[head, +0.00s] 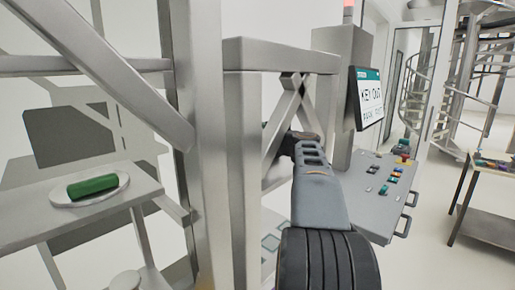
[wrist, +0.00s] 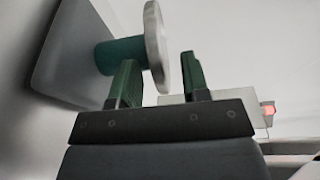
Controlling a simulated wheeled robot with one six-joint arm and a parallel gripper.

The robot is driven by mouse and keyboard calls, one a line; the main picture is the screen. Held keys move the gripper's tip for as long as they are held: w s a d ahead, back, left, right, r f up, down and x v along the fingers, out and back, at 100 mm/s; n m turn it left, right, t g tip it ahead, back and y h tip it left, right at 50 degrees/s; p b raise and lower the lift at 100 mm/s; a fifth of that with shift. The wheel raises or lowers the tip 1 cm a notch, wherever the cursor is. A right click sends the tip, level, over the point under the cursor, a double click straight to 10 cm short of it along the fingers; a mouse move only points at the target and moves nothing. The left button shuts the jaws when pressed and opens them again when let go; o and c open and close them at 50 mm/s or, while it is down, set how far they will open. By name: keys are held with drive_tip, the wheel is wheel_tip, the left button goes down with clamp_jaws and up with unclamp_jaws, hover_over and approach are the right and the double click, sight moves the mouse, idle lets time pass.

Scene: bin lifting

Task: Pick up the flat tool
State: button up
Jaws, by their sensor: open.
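In the wrist view a flat grey disc (wrist: 154,40) stands edge-on, with a dark green cylinder (wrist: 118,54) against its left face. This may be the flat tool; I cannot tell for sure. My gripper (wrist: 159,60) is open, its two green fingers pointing up the picture. The disc's lower edge appears between the fingertips, with a clear gap to the right finger; contact with the left finger is unclear. In the head view my arm reaches behind a grey metal frame, which mostly hides my gripper. There a green cylinder (head: 93,186) lies on a pale round plate (head: 62,198) on the left shelf.
The grey frame post (head: 238,170) stands close left of my arm. A control panel (head: 350,205) with coloured buttons and a sign (head: 369,98) are on the right. A table (head: 485,196) with small items stands far right. Open floor lies between.

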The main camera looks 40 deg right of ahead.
drive_tip(key=shift+c, duration=0.3)
clamp_jaws()
idle(1.0)
drive_tip(key=shift+r, duration=0.15)
